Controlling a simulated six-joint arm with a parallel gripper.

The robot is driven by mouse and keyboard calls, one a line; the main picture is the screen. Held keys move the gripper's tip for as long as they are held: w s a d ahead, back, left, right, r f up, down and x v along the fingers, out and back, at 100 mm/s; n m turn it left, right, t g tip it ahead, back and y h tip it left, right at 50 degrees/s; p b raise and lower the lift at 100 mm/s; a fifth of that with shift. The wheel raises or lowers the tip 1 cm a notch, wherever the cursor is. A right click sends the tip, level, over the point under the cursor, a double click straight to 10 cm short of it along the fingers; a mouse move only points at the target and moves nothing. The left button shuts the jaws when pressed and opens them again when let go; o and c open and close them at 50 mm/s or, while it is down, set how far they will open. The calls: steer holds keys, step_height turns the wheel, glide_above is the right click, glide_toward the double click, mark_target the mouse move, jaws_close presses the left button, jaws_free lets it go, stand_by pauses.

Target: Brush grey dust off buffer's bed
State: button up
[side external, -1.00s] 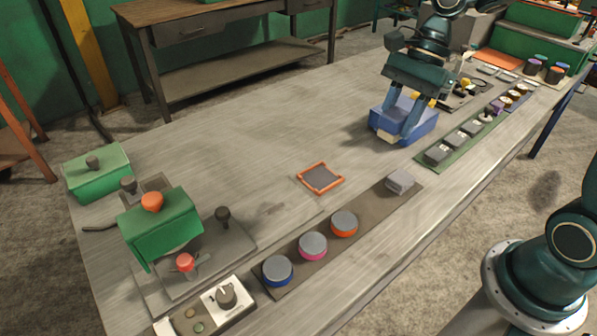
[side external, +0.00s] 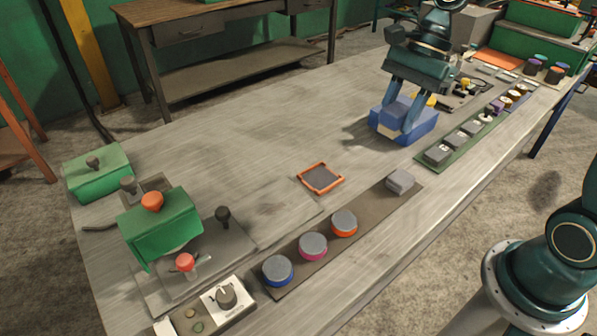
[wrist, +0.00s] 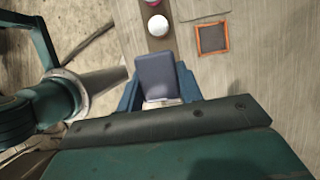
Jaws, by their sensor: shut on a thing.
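My gripper (side external: 402,108) is at the far right of the bench, its fingers down on a blue block (side external: 426,128) with a pale cream patch at its front left. In the wrist view the gripper (wrist: 158,92) is shut on a slate-blue block (wrist: 155,72) with a pale lower edge. I cannot tell whether it is the brush or whether it touches the bench. The green machine (side external: 158,238) with an orange knob, apparently the buffer, stands at the near left, far from my gripper. Its flat grey bed (side external: 228,252) lies beneath; I cannot make out dust on it.
An orange-framed pad (side external: 320,177) lies mid-bench. Nearer is a dark strip (side external: 368,208) with several coloured-rim discs and a grey block (side external: 400,182). A green strip of grey blocks (side external: 437,155) lies right of my gripper. A control box (side external: 207,307) stands front left. The bench's back-middle is clear.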

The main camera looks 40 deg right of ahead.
steer(key=shift+w+a+f, duration=0.25)
steer(key=shift+w+f, duration=0.05)
steer(key=shift+w, duration=0.25)
steer(key=w+a+f, duration=0.4)
steer(key=w+a, duration=0.1)
steer(key=w, duration=0.1)
glide_above(293, 200)
steer(key=w+d, duration=0.1)
steer(key=d, duration=0.1)
step_height(293, 200, down, 7)
steer(key=shift+a+f, duration=0.15)
steer(key=shift+f, duration=1.45)
steer(key=shift+a+f, duration=0.1)
steer(key=shift+f, duration=1.45)
step_height(293, 200, down, 2)
steer(key=shift+s+f, duration=0.1)
steer(key=shift+a, duration=0.9)
steer(key=shift+c, duration=0.8)
steer(key=shift+a, duration=4.1)
steer(key=shift+d, duration=4.95)
steer(key=shift+s+d, duration=0.1)
steer(key=shift+s, duration=0.05)
steer(key=shift+s+a, duration=0.2)
steer(key=shift+s, duration=0.1)
steer(key=shift+a, duration=4.55)
steer(key=shift+w+d, duration=0.1)
steer(key=shift+d, duration=4.6)
step_height(293, 200, up, 8)
steer(key=shift+r, duration=0.2)
